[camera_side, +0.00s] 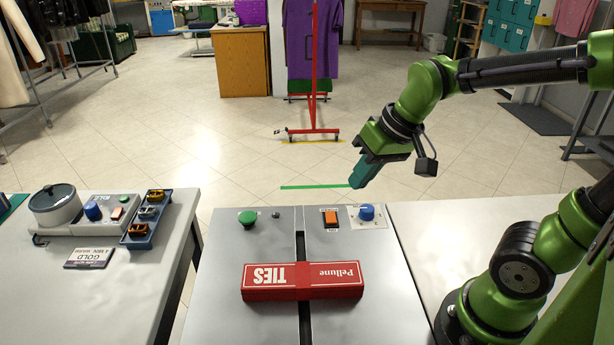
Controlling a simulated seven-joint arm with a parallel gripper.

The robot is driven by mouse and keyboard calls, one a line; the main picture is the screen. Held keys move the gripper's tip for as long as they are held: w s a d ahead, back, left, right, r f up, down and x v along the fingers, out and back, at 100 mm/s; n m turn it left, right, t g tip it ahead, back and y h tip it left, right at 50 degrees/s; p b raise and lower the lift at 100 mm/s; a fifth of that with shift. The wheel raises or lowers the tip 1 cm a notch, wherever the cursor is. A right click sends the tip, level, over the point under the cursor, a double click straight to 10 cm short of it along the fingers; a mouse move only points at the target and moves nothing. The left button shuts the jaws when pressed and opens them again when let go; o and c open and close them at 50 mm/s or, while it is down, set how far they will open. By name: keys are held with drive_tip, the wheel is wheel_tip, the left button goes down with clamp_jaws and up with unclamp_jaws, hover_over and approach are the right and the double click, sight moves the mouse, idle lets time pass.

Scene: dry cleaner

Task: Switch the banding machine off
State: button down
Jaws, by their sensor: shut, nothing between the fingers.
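The banding machine (225,290) is a grey bench-like top with a dark slot down its middle. Along its far edge are a green mushroom button (248,218), a small dark part (276,215), an orange rocker switch (330,217) and a blue knob (367,212) on a white plate. A red box (270,281) marked "Pellune TIES" lies across the slot. My gripper (358,182), with teal fingers, is shut and empty. It points down and left, appearing above the blue knob and apart from it. The switch's position is too small to tell.
A bare table top (440,240) adjoins on the right.

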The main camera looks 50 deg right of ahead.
sight(328, 227)
drive_tip(key=w+d+f+n+g+h, duration=0.1)
drive_tip(key=w+d+f+n+g, duration=0.1)
drive_tip(key=w+n, duration=0.4)
drive_tip(key=w+d+f+n+g, duration=0.2)
drive_tip(key=w+d+f+n, duration=0.2)
drive_tip(key=w+d+n, duration=0.1)
drive_tip(key=shift+w+n+g+h, duration=0.3)
drive_tip(key=shift+w+n+h, duration=0.1)
drive_tip(key=shift+w+n, duration=0.3)
drive_tip(key=shift+s+f, duration=0.1)
drive_tip(key=shift+f, duration=0.05)
wheel_tip(328, 227, down, 14)
drive_tip(key=shift+s+a+f, duration=0.1)
drive_tip(key=shift+f, duration=0.2)
drive_tip(key=shift+r, duration=0.2)
